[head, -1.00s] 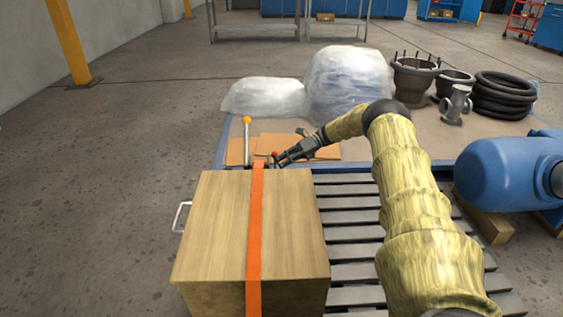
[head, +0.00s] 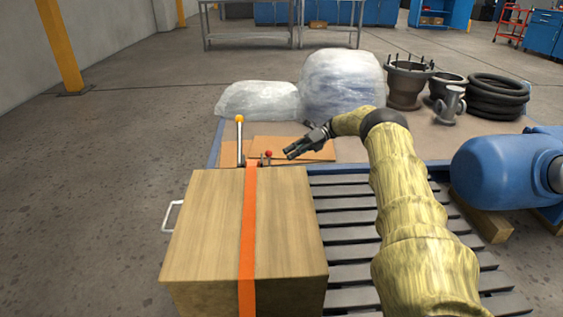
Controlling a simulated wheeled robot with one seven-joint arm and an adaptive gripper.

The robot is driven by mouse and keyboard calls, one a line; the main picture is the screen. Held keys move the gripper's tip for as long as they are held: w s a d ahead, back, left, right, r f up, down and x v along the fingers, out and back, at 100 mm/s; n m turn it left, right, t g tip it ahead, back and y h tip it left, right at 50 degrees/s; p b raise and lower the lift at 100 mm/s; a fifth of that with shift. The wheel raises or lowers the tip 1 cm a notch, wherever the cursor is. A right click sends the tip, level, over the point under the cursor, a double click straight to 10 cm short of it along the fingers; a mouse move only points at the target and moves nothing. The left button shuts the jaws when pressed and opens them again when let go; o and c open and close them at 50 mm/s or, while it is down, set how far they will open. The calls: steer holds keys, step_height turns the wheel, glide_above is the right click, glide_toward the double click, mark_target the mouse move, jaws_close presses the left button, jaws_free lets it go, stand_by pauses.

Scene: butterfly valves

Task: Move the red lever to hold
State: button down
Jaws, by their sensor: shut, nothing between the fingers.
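The red lever shows as a small red knob (head: 268,153) just behind the far edge of the wooden crate, by the orange strap. Most of what lies below the knob is hidden by the crate. A taller lever with a yellow knob (head: 239,119) stands upright to its left. My gripper (head: 287,154) is shut and empty, to the right of the red knob. A small gap shows between them in the picture. No hold marking can be read from here.
The wooden crate (head: 200,230) with an orange strap (head: 248,215) blocks the view in front of the levers. Cardboard sheets (head: 320,153) lie behind. Wrapped bundles (head: 343,85) stand farther back. A blue motor-like body (head: 500,170) is at the right.

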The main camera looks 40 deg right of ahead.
steer(key=d+b, duration=0.3)
steer(key=shift+s+d, duration=0.3)
steer(key=shift+d, duration=0.1)
steer(key=shift+a+r, duration=0.1)
steer(key=shift+r, duration=0.1)
stand_by(0.3)
